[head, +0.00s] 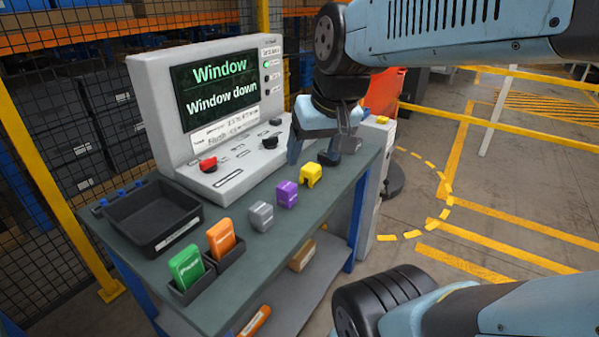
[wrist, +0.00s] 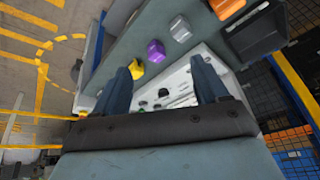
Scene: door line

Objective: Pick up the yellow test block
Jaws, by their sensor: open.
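The yellow test block (head: 311,175) stands on the dark green bench top, at the right end of a row of blocks and in front of the console. It also shows in the wrist view (wrist: 137,70), beside the tip of the left finger, partly hidden by it. My gripper (head: 322,152) is open and empty, above the bench just behind and above the yellow block. In the wrist view my gripper (wrist: 160,66) has its fingers spread over the console panel, with the block not between them. I cannot tell whether a finger touches the block.
A purple block (head: 287,194) and a grey block (head: 262,216) stand left of the yellow one. The console (head: 215,110) with red and black knobs rises behind. A black tray (head: 153,215) and holders with orange (head: 221,238) and green (head: 186,267) cards are further left.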

